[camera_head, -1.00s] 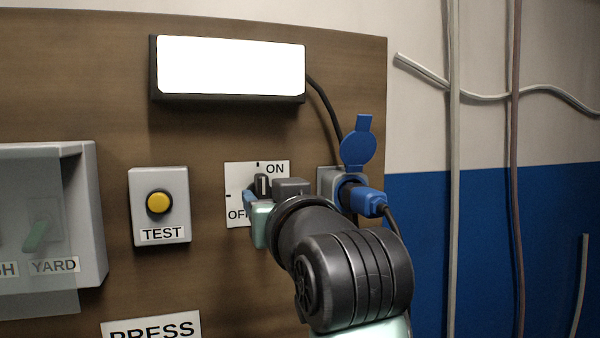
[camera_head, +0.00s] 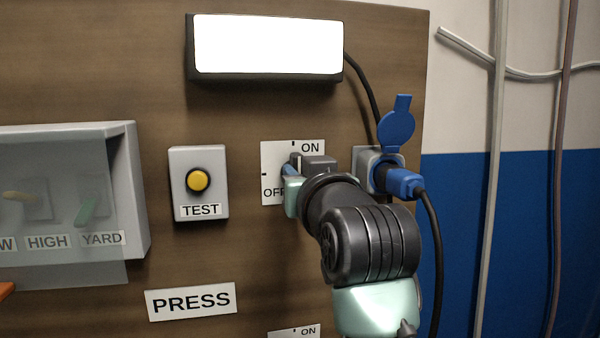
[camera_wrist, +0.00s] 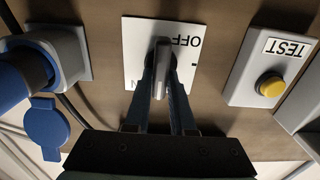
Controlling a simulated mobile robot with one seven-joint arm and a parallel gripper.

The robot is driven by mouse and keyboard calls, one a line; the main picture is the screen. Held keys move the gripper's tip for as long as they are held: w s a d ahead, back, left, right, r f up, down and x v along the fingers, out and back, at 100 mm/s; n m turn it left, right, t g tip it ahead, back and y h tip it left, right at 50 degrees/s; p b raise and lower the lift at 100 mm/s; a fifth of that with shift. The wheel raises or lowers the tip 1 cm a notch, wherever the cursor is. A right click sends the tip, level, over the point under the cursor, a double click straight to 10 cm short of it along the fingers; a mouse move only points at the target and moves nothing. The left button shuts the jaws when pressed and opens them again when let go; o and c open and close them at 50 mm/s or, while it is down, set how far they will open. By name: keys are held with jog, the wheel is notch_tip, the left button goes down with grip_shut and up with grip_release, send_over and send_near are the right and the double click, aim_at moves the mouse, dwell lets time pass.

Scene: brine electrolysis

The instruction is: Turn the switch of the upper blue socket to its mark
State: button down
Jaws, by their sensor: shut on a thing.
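The rotary switch (camera_head: 297,159) sits on a white plate (camera_head: 270,156) marked ON at the upper right and OFF at the lower left. It is left of the upper blue socket (camera_head: 366,158), whose blue lid (camera_head: 397,132) stands up and which holds a blue plug (camera_head: 404,183). My gripper (camera_head: 293,172) is shut on the switch's grey knob, which also shows between the fingers in the wrist view (camera_wrist: 160,66). The knob looks about upright, near the top tick by ON. My fingers hide part of the plate and lettering.
A TEST box (camera_head: 183,160) with a yellow button is left of the switch. A clear-covered box of levers (camera_head: 128,185) juts out farther left. A bright lamp panel (camera_head: 266,47) is above. A PRESS label (camera_head: 191,301) and another ON plate (camera_head: 308,332) are below.

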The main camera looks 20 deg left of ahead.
jog(key=shift+n+b, duration=0.3)
jog(key=shift+b, duration=0.05)
jog(key=shift+s+a+f+n+b, duration=0.15)
jog(key=shift+n+b, duration=1.25)
jog(key=shift+n, duration=1.5)
jog(key=shift+s+a+f+n+b, duration=0.15)
jog(key=shift+n+b, duration=1.3)
jog(key=shift+n, duration=1.45)
jog(key=shift+a+f+n+b, duration=0.2)
jog(key=shift+n+b, duration=1.2)
jog(key=shift+n, duration=1.5)
jog(key=c, duration=0.8)
grip_release()
jog(key=shift+o, duration=0.2)
